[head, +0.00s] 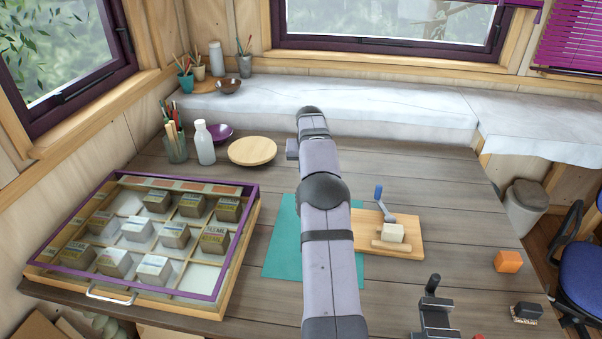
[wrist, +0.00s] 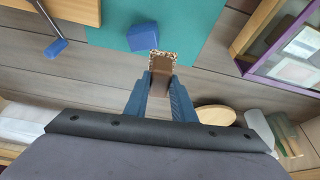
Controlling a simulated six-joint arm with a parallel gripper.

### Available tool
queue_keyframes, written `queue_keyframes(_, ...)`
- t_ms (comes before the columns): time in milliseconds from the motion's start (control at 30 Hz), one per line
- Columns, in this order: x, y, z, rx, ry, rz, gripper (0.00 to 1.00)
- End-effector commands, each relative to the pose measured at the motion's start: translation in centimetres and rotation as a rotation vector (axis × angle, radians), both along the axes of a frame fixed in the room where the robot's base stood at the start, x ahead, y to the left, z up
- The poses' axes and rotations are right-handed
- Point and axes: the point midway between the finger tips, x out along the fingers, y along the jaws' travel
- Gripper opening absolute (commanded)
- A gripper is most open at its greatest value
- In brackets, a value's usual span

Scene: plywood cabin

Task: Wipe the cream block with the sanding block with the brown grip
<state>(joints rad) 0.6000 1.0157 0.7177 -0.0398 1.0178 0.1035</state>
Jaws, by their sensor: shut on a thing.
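The cream block (head: 392,233) sits on a wooden board (head: 412,248) right of my arm in the head view, with a wooden bar against its front. A grey crank with a blue handle (head: 378,194) stands beside it. In the wrist view my gripper (wrist: 161,80) is shut on the sanding block with the brown grip (wrist: 161,66), which has a speckled face at its far end. It is over the teal mat's edge, to one side of the board. My arm hides the gripper and sanding block in the head view. The cream block is outside the wrist view.
A blue block (wrist: 143,36) lies on the teal mat (wrist: 197,30) near the gripper. A purple-rimmed case (head: 215,292) fills the table's left. An orange block (head: 508,261), a black-topped block (head: 525,312) and a dark clamp (head: 434,318) stand at the right. A round board (head: 253,150) lies behind.

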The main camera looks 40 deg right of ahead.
Motion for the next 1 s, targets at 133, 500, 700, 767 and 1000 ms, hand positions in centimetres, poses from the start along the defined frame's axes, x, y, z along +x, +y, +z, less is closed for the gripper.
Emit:
queue_keyframes(133, -2.1, -3.1, 2.9, -0.002, -0.002, -0.055, 0.05)
queue_keyframes(500, -9.9, -10.1, 8.0, -0.001, -0.001, -0.206, 0.05)
queue_keyframes(700, -16.5, -12.9, 9.0, 0.001, 0.001, -0.286, 0.05)
queue_keyframes(767, -18.7, -13.4, 9.0, 0.001, 0.002, -0.321, 0.05)
queue_keyframes(1000, -25.5, -13.4, 6.6, 0.000, 0.001, -0.597, 0.05)
